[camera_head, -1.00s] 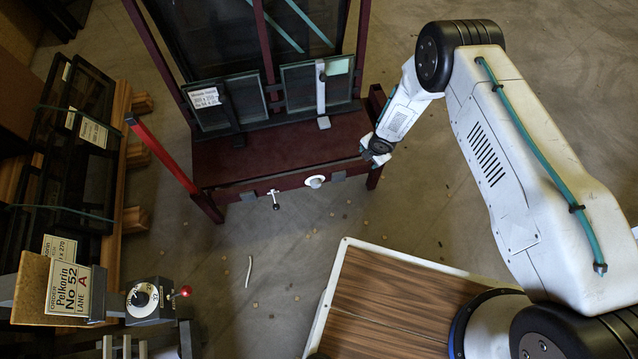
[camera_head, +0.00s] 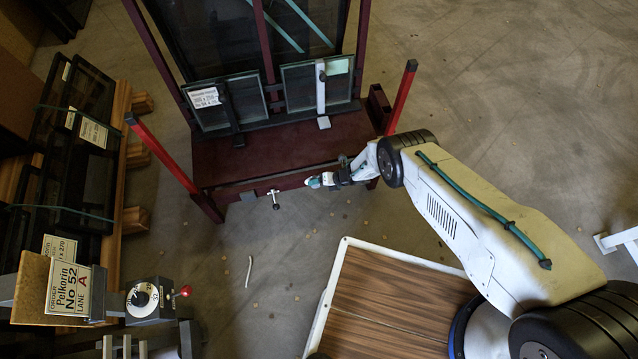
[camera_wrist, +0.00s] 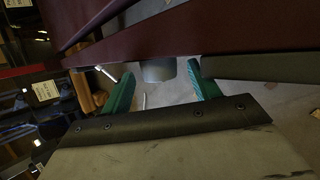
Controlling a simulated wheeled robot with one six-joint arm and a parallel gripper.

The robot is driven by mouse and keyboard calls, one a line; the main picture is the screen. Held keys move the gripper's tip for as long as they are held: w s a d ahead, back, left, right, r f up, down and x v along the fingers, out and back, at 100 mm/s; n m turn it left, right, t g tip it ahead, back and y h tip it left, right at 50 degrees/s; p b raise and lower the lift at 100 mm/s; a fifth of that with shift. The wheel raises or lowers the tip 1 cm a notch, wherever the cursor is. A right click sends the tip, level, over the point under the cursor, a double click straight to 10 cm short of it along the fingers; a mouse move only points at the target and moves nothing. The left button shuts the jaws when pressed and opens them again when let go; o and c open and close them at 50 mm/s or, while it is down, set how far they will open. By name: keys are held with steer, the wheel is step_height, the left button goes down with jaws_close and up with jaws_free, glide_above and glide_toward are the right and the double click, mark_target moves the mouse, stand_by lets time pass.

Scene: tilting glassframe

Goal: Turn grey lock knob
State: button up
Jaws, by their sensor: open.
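The grey lock knob (camera_wrist: 158,70) is a short round piece under the dark red beam in the wrist view. Touch cannot be told. My gripper (camera_head: 315,181) is at the front beam of the dark red frame (camera_head: 262,160) in the head view and hides the knob there. Its two green fingers are open in the wrist view (camera_wrist: 138,72), with nothing held between them.
A small silver lever (camera_head: 274,198) hangs from the beam left of my gripper. Red upright bars (camera_head: 402,97) stand at both front corners. Glass panes (camera_head: 318,87) lean on the frame.

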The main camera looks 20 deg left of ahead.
steer(key=shift+a+f, duration=0.4)
steer(key=c, duration=1)
steer(key=shift+o, duration=0.2)
